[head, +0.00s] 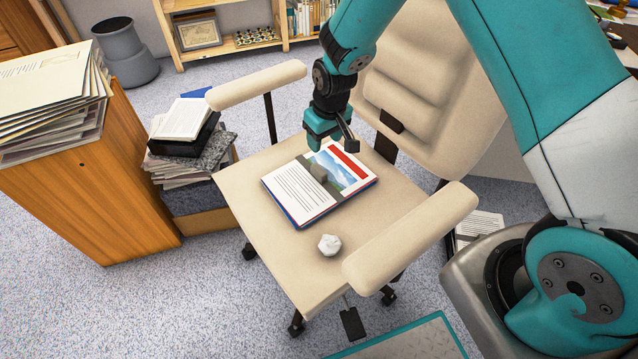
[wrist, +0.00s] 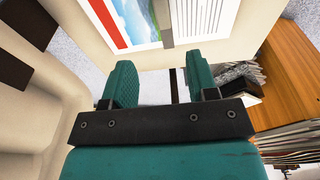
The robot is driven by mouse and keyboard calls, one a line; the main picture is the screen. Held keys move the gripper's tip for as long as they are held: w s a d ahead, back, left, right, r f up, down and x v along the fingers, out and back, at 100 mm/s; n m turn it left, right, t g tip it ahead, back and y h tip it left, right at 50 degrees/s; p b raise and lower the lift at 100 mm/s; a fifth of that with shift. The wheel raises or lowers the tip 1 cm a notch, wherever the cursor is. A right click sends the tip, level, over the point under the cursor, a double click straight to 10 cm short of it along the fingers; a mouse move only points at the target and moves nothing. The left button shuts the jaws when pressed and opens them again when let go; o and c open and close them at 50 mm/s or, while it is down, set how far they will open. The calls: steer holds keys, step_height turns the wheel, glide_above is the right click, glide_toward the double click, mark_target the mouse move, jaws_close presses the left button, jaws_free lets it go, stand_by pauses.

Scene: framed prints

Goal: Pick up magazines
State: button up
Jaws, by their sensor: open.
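A small stack of magazines (head: 310,196) lies on the seat of a beige office chair, the top one showing text and a landscape picture with a red band. The magazine also shows at the top of the wrist view (wrist: 165,22). My gripper (head: 328,140) is above the far edge of the magazine. In the wrist view its two teal fingers (wrist: 165,82) are apart with nothing between them. Whether the fingertips touch the magazine cannot be told.
The chair's armrests (head: 258,83) and backrest (head: 420,75) stand around the seat (head: 245,190). Paper stacks (head: 50,100) top a wooden cabinet (head: 95,190) at left. More papers and books (head: 185,140) are beside it.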

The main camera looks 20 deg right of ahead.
mark_target(319, 169)
steer(key=f+b, duration=0.1)
steer(key=f, duration=0.3)
steer(key=w+f, duration=0.1)
steer(key=f, duration=0.3)
steer(key=a+f+b, duration=0.1)
steer(key=f, duration=0.3)
steer(key=shift+w+f+b, duration=0.25)
steer(key=shift+f+b, duration=0.05)
steer(key=shift+b, duration=0.05)
jaws_close()
